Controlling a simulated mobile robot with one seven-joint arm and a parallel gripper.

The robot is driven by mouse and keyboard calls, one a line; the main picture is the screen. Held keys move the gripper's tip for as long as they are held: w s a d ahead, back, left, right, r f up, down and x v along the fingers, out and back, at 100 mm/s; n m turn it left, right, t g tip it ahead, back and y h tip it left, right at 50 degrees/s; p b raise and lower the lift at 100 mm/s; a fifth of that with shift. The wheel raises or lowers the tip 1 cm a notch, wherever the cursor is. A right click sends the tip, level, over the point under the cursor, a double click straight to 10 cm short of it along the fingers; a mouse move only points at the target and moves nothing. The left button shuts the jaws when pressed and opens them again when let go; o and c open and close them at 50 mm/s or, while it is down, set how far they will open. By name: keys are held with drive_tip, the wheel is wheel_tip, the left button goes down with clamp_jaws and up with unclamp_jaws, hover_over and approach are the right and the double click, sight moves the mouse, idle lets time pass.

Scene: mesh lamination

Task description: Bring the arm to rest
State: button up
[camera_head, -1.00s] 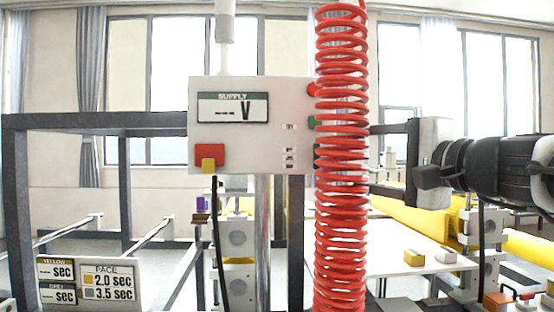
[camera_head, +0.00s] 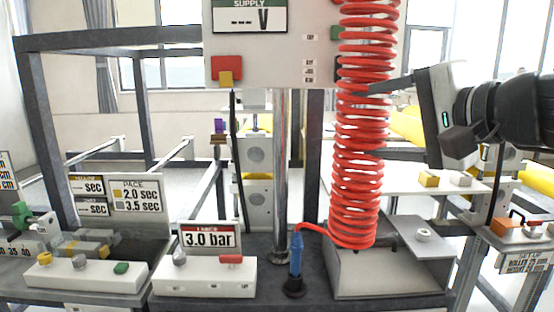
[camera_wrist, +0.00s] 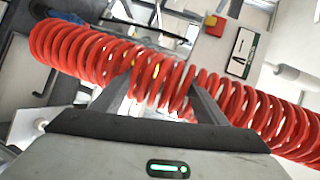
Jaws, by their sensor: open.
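My gripper (camera_head: 368,122) is at the right in the head view, its pale body (camera_head: 442,112) on a black wrist and its fingers pointing left. It is open, with one finger above the other. The fingertips reach to the hanging red coiled hose (camera_head: 358,190), and they overlap it in the picture. In the wrist view my gripper (camera_wrist: 162,82) has its fingers spread, and the red coil (camera_wrist: 80,55) crosses the whole picture around the tips. I cannot tell whether they touch it. Nothing is seen held.
A supply panel (camera_head: 290,50) hangs left of the coil on a metal post. A grey box (camera_head: 375,272) stands below, beside a blue fitting (camera_head: 295,262). Control boxes (camera_head: 203,278) and signs line the bench front. A white table (camera_head: 400,182) carries small blocks behind.

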drive_tip(key=s+a+f+n+g+h, duration=0.1)
drive_tip(key=s+a+f+n+g, duration=0.25)
drive_tip(key=f, duration=0.45)
drive_tip(key=s+a+f+n+g+h, duration=0.15)
drive_tip(key=s+f, duration=0.25)
drive_tip(key=f, duration=0.4)
drive_tip(key=s+d+f+n+g+h, duration=0.3)
drive_tip(key=s+f+n+h, duration=0.25)
drive_tip(key=s+f, duration=0.4)
wheel_tip(320, 180, up, 19)
drive_tip(key=w+p, duration=0.1)
drive_tip(key=p, duration=1.9)
drive_tip(key=shift+w+f+y, duration=0.2)
drive_tip(key=shift+y, duration=0.2)
drive_tip(key=shift+a, duration=0.1)
